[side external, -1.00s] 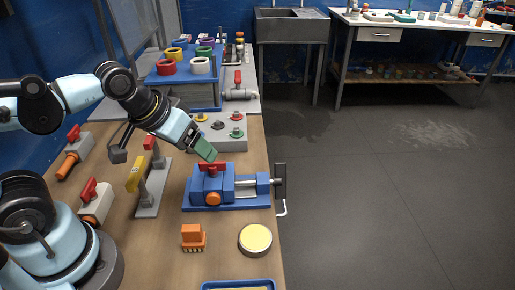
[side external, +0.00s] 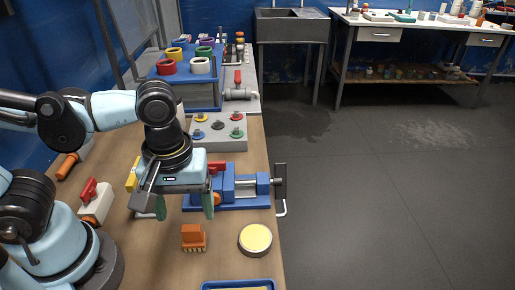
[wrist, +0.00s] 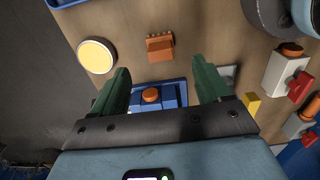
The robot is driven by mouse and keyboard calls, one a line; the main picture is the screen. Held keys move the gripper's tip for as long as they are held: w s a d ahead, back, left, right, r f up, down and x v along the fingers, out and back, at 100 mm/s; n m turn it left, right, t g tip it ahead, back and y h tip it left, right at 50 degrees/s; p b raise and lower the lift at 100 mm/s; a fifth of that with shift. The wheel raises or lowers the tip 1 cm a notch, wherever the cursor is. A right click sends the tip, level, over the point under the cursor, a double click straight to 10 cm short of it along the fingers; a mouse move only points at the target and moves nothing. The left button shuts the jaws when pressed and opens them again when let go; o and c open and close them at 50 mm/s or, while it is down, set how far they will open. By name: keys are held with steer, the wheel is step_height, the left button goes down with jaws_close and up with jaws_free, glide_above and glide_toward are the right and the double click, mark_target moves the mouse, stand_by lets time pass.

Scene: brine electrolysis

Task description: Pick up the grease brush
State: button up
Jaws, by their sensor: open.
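The grease brush (side external: 193,238), an orange block with a row of short bristles along one edge, lies on the wooden bench. It also shows in the wrist view (wrist: 160,47), beyond the fingertips and roughly centred between them. My gripper (side external: 184,208) points down, with its two green fingers apart and nothing between them. In the side view it is above the bench, behind the brush and in front of the blue vise. In the wrist view my gripper (wrist: 161,74) shows both fingers spread, apart from the brush.
A round tin with a pale yellow top (side external: 255,239) stands right of the brush. The blue vise (side external: 240,195) with a red part is close behind my gripper. A blue-rimmed tray (side external: 205,286) lies at the front edge. A red-handled valve (side external: 95,202) stands left. Bare wood surrounds the brush.

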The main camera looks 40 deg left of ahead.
mark_target(190, 227)
steer(key=shift+w+a+f, duration=0.1)
steer(key=shift+f, duration=4.4)
steer(key=shift+c, duration=0.2)
steer(key=c, duration=1.2)
steer(key=shift+r, duration=0.2)
steer(key=shift+r, duration=0.8)
steer(key=r, duration=0.1)
steer(key=s+r, duration=0.1)
steer(key=shift+d+r, duration=0.25)
steer(key=shift+r, duration=0.1)
steer(key=s+d+r, duration=0.1)
steer(key=s+r, duration=0.1)
steer(key=s, duration=0.1)
steer(key=s+d+r, duration=0.2)
steer(key=s, duration=0.1)
steer(key=s+d+r, duration=0.2)
steer(key=s, duration=0.1)
steer(key=shift+d+r, duration=0.15)
steer(key=shift+d, duration=0.1)
